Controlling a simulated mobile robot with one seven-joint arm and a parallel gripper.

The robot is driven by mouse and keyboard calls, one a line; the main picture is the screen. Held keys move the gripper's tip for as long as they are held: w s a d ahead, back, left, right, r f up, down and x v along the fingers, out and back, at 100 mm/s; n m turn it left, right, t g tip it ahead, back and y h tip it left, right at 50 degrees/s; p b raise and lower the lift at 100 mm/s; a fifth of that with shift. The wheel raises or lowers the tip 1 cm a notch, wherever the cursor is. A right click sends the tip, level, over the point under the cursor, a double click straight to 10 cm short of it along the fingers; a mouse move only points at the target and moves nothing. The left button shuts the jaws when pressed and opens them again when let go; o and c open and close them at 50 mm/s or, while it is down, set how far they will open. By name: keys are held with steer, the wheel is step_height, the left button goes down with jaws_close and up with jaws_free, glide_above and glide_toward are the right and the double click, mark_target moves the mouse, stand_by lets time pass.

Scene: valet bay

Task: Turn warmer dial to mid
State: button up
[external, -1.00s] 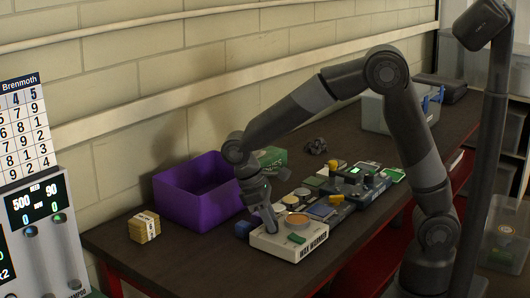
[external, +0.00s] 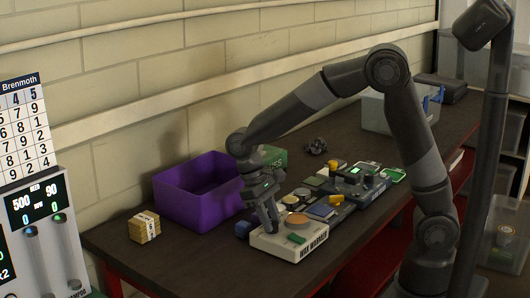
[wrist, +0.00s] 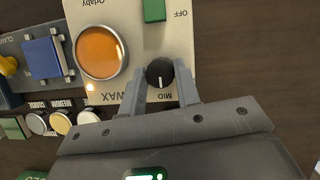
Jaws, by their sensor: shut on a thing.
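The wax warmer (external: 285,246) is a cream box on the bench, with a round orange wax pot (wrist: 102,52) and a green switch (wrist: 154,10) on top. Its black dial (wrist: 160,73) sits between the two fingers of my gripper (wrist: 158,84), which is shut on it. The dial's white mark points down in the wrist view, toward the upside-down MID label (wrist: 168,97). A small light (wrist: 90,87) glows beside the pot. In the external view my gripper (external: 272,229) reaches down onto the warmer's left part and hides the dial.
A purple bin (external: 197,205) stands behind and left of the warmer. A banded yellow stack (external: 145,227) lies at the bench's left. The bench's front left is clear.

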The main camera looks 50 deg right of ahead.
steer(key=o, duration=1)
steer(key=shift+c, duration=0.2)
steer(key=shift+r, duration=0.1)
steer(key=v, duration=1)
steer(key=shift+r, duration=0.3)
steer(key=shift+w, duration=0.1)
